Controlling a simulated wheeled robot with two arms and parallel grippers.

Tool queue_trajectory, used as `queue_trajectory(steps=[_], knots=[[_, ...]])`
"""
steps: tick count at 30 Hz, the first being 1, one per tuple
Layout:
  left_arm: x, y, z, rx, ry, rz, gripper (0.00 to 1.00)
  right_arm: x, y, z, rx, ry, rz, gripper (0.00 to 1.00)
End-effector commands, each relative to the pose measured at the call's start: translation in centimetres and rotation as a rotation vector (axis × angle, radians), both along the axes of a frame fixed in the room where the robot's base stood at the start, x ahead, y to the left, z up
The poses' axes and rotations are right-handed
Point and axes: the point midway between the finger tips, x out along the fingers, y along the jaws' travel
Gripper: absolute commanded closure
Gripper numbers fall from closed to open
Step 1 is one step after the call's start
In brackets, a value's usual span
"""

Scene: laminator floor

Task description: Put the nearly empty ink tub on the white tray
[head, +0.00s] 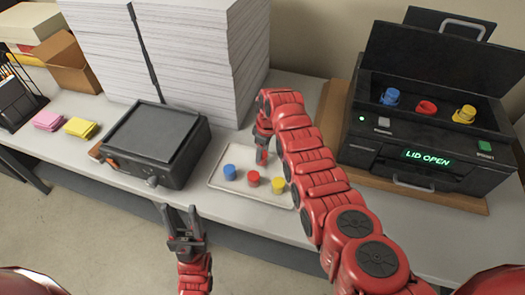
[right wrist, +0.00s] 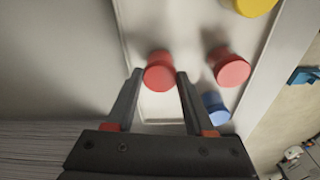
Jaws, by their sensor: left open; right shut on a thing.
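The white tray (head: 224,189) lies on the table with a blue tub (head: 229,172), a red tub (head: 252,178) and a yellow tub (head: 278,184) along its front. My right gripper (head: 263,148) points down over the tray's back part. In the right wrist view it is shut on another red tub (right wrist: 160,72), beside the tray's red tub (right wrist: 231,68). I cannot tell whether the held tub touches the tray. Ink levels do not show. My left gripper (head: 179,210) is open and empty in front of the table edge.
The open-lidded machine (head: 425,183) at right reads "LID OPEN". A black device (head: 155,145) is left of the tray; paper stacks (head: 180,60) stand behind.

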Motion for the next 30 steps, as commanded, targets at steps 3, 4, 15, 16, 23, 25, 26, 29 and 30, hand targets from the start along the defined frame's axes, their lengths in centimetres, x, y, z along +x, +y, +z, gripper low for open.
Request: queue_trajectory(steps=[3, 4, 15, 16, 23, 25, 26, 29, 30], knots=[[0.0, 0.0, -0.4, 0.0, 0.0, 0.0, 0.5, 0.0, 0.0, -0.3, 0.0, 0.0, 0.0, 0.43], [0.0, 0.0, -0.3, 0.0, 0.0, 0.0, 0.5, 0.0, 0.0, -0.3, 0.0, 0.0, 0.0, 0.38], [0.0, 0.0, -0.3, 0.0, 0.0, 0.0, 0.5, 0.0, 0.0, -0.2, 0.0, 0.001, 0.0, 0.17], [0.0, 0.0, -0.2, 0.0, 0.0, 0.0, 0.5, 0.0, 0.0, -0.2, 0.0, 0.001, 0.0, 0.17], [0.0, 0.0, -0.4, 0.0, 0.0, 0.0, 0.5, 0.1, -0.1, 0.9, 0.001, -0.004, 0.0, 0.17], [0.0, 0.0, -0.8, 0.0, 0.0, 0.0, 0.5, 0.0, -0.2, 1.6, 0.001, -0.003, 0.0, 0.17], [0.0, 0.0, -0.9, 0.0, 0.0, 0.0, 0.5, 0.0, -0.2, 2.0, 0.001, -0.003, 0.0, 0.17], [0.0, 0.0, -1.9, 0.0, 0.0, 0.0, 0.5, 0.0, -0.5, 3.6, 0.001, -0.006, -0.002, 0.17], [0.0, 0.0, -2.4, 0.0, 0.0, 0.0, 0.5, 0.0, -0.6, 4.7, 0.002, -0.009, -0.002, 0.17]])
